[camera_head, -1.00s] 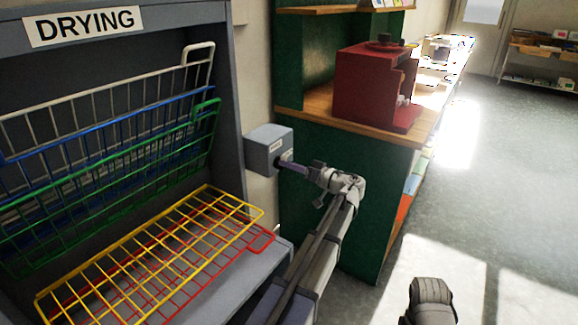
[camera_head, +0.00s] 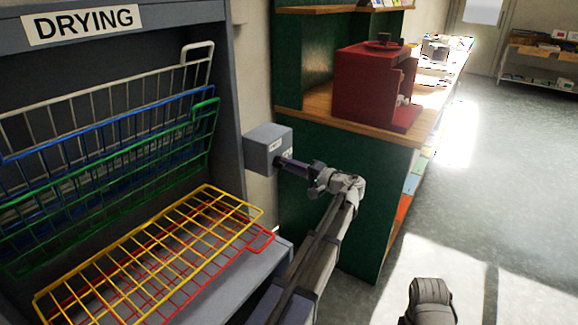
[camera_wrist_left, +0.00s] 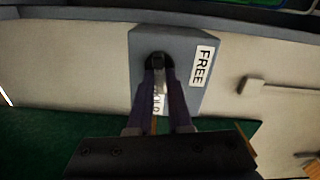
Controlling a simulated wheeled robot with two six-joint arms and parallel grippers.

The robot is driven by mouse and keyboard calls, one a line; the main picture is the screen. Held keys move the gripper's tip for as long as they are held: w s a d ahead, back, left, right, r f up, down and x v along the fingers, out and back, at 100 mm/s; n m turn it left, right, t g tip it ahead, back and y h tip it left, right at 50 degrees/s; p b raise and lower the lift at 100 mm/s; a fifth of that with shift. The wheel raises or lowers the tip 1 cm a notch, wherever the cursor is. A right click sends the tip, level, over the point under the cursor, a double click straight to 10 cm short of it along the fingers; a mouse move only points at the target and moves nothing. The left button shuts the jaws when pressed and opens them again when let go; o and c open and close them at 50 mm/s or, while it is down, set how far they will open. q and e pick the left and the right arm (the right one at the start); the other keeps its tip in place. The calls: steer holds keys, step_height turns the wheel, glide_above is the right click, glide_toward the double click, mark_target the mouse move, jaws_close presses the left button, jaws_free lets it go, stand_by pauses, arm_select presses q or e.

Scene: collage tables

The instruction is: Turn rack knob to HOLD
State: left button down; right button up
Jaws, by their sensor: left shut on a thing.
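The rack knob (camera_wrist_left: 158,62) sits on the face of a grey box (camera_head: 262,146) beside the drying rack. The box also shows in the left wrist view (camera_wrist_left: 142,45). My left gripper (camera_head: 281,162) reaches the box from the right, and its fingers (camera_wrist_left: 159,82) are shut on the knob's pale lever. A white FREE label (camera_wrist_left: 201,66) is clear on the box. A second label (camera_wrist_left: 156,103), partly hidden between the fingers, shows letters that look like the end of HOLD. The lever points toward this second label. My right gripper is not in view.
The drying rack (camera_head: 232,60) stands at the left with white, blue and green wire shelves tilted up and yellow (camera_head: 150,255) and red ones lower. A green cabinet (camera_head: 345,165) with a red machine (camera_head: 372,85) stands close behind my left arm. Open floor lies right.

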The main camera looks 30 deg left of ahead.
arm_select(q)
steer(key=shift+m, duration=1.1)
steer(key=shift+f, duration=0.1)
steer(key=c, duration=0.8)
jaws_free()
steer(key=shift+c, duration=0.2)
steer(key=shift+d, duration=0.15)
steer(key=d, duration=0.7)
steer(key=shift+s+d, duration=0.25)
steer(key=shift+d, duration=0.05)
